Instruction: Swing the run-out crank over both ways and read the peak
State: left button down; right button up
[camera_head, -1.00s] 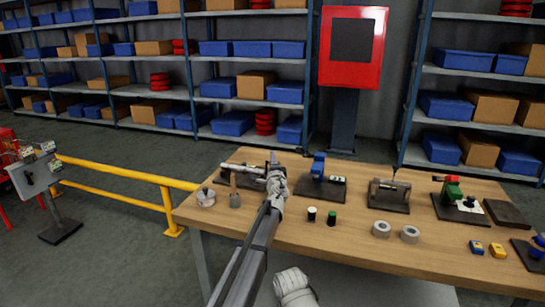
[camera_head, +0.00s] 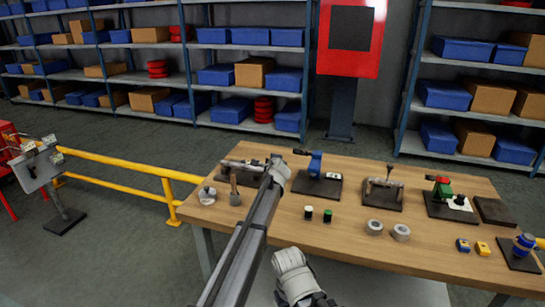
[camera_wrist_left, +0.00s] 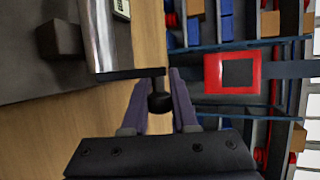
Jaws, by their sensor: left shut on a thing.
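The run-out fixture (camera_head: 244,166) sits at the table's back left, partly hidden behind my left arm. It shows in the left wrist view as a silver cylinder (camera_wrist_left: 102,38) over a dark base, with a small light readout (camera_wrist_left: 121,9), too small to read. A thin black crank arm (camera_wrist_left: 132,75) at the cylinder's end carries a dark round knob (camera_wrist_left: 160,103). My left gripper (camera_wrist_left: 160,78) is shut on the knob, one finger on each side. In the head view my left wrist hides its fingertips. Only a link of my right arm shows; its gripper is not in view.
The wooden table (camera_head: 330,232) holds a blue fixture (camera_head: 315,164), a grey fixture (camera_head: 383,190), a green-and-red fixture (camera_head: 441,188), two grey rings (camera_head: 374,227) and small cans (camera_head: 308,213). A red panel (camera_head: 350,62) stands behind. A yellow rail (camera_head: 125,166) is at left.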

pick_arm(q)
jog(key=shift+f, duration=0.15)
pick_arm(e)
jog(key=shift+r, duration=0.2)
pick_arm(q)
jog(key=c, duration=0.7)
grip_release()
jog(key=p+v, duration=0.3)
jog(key=v, duration=0.4)
jog(key=shift+s+d+r, duration=0.1)
jog(key=shift+s+r, duration=0.15)
jog(key=shift+r, duration=0.05)
pick_arm(e)
notch_tip(320, 180, up, 3)
jog(key=shift+f, duration=0.1)
